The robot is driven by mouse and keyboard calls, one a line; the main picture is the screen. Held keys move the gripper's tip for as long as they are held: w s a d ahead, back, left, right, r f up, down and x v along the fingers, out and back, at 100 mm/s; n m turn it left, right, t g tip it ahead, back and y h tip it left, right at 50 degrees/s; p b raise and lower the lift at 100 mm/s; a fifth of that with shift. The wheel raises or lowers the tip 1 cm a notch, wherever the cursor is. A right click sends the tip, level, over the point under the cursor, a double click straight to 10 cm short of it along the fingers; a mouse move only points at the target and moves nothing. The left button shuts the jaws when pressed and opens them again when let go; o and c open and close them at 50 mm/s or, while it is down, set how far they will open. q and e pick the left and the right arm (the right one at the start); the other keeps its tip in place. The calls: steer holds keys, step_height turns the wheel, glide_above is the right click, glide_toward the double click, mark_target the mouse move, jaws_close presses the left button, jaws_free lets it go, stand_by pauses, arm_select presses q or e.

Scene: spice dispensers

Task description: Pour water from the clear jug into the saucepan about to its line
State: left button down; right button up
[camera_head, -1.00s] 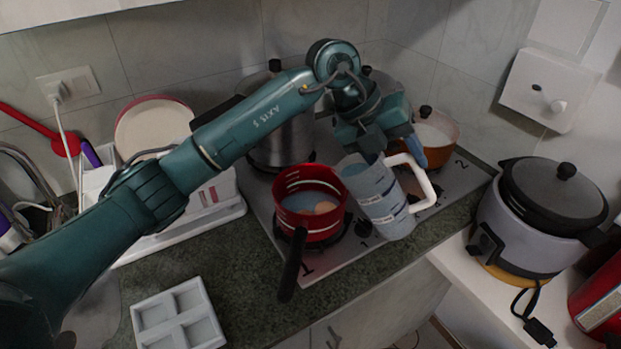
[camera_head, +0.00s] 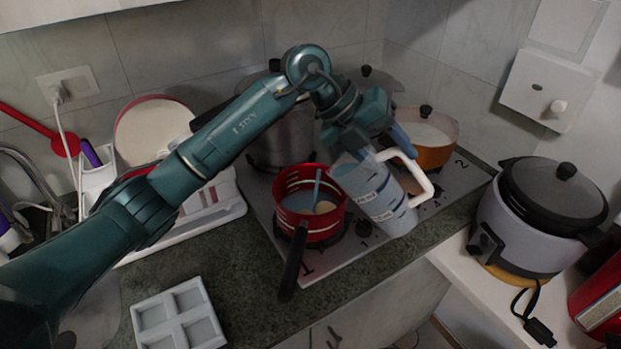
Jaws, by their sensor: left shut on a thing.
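The clear jug (camera_head: 376,203) with a white handle is tilted to the left, its rim by the right edge of the red saucepan (camera_head: 325,228). A thin bluish stream (camera_head: 317,187) runs down into the saucepan. The saucepan holds bluish water with a pale round thing (camera_head: 325,207) in it; its line cannot be made out. My left gripper (camera_head: 391,143) is shut on the jug near the top of its handle; the arm partly hides the fingers. My right gripper is not in view.
A steel pot (camera_head: 284,143) stands behind the saucepan, and an orange pot (camera_head: 432,157) is at the back right. The saucepan's black handle (camera_head: 292,265) points toward the front. A white tray (camera_head: 178,318) is at the front left, a rice cooker (camera_head: 540,220) at the right.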

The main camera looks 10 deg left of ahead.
arm_select(q)
steer(key=shift+a+r+h, duration=0.6)
steer(key=shift+r+h, duration=0.05)
steer(key=shift+h, duration=0.15)
stand_by(0.7)
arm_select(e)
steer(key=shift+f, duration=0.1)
arm_select(q)
steer(key=shift+a+r+h+b, duration=0.2)
steer(key=shift+r+h+b, duration=0.05)
steer(key=shift+h+b, duration=0.1)
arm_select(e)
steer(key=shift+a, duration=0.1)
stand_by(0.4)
arm_select(q)
steer(key=shift+w+a+r+h+b, duration=0.1)
steer(key=shift+a+r+h+b, duration=0.25)
steer(key=shift+a+h+b, duration=0.3)
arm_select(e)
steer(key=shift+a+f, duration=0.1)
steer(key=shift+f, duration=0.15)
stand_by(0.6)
arm_select(q)
steer(key=shift+d, duration=0.1)
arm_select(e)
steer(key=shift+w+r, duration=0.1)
